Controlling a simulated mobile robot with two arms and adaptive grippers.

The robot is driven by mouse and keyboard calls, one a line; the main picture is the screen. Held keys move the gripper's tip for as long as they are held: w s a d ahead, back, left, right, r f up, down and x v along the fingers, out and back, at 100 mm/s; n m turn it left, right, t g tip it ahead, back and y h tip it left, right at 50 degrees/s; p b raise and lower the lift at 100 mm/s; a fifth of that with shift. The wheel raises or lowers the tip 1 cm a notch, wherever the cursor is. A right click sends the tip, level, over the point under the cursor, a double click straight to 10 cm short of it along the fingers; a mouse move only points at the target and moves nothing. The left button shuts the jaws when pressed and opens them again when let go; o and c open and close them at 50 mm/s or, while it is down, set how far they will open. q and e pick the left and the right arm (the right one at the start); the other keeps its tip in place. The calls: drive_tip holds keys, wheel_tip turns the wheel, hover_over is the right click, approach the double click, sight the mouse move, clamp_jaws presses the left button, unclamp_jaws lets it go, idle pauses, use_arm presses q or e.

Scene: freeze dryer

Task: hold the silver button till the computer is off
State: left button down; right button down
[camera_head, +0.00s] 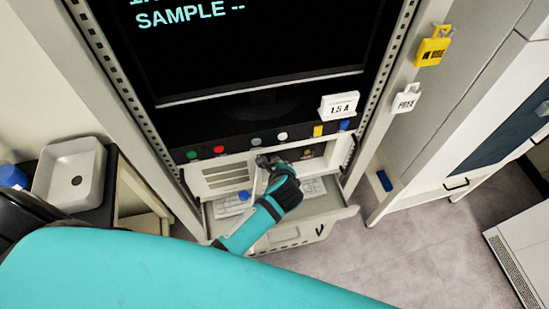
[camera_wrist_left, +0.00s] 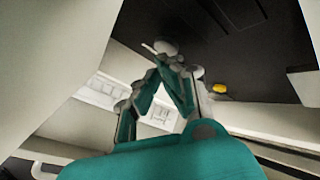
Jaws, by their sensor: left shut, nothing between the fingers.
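A row of small round knobs runs along the dark strip under the monitor. In it are a grey, silver-looking button (camera_head: 256,142) and a paler one (camera_head: 282,136) to its right. My left gripper (camera_head: 265,160) is shut and empty, just below the grey one. In the wrist view the left fingertips (camera_wrist_left: 165,63) meet right by a pale round button (camera_wrist_left: 165,47) on the dark strip; I cannot tell whether they touch. The beige computer (camera_head: 208,183) is behind the gripper and partly hidden. The monitor (camera_head: 270,50) is lit, showing "SAMPLE --". My right gripper is out of view.
Green (camera_head: 191,154), red (camera_head: 219,149), yellow (camera_head: 318,130) and blue (camera_head: 344,125) pieces share the strip. A white "1.5 A" sign (camera_head: 339,105) stands above its right end. Rack posts flank both sides.

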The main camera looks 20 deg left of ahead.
use_arm(q)
drive_tip(key=shift+w+a, duration=0.25)
drive_tip(key=shift+w, duration=0.1)
idle(0.3)
idle(0.9)
idle(1.4)
drive_tip(key=shift+s, duration=0.1)
drive_tip(key=shift+s+d, duration=0.5)
drive_tip(key=shift+s, duration=0.1)
drive_tip(key=shift+s, duration=0.1)
drive_tip(key=s+d, duration=0.1)
drive_tip(key=s, duration=0.1)
drive_tip(key=s+d, duration=0.1)
drive_tip(key=s, duration=0.1)
drive_tip(key=shift+d, duration=0.4)
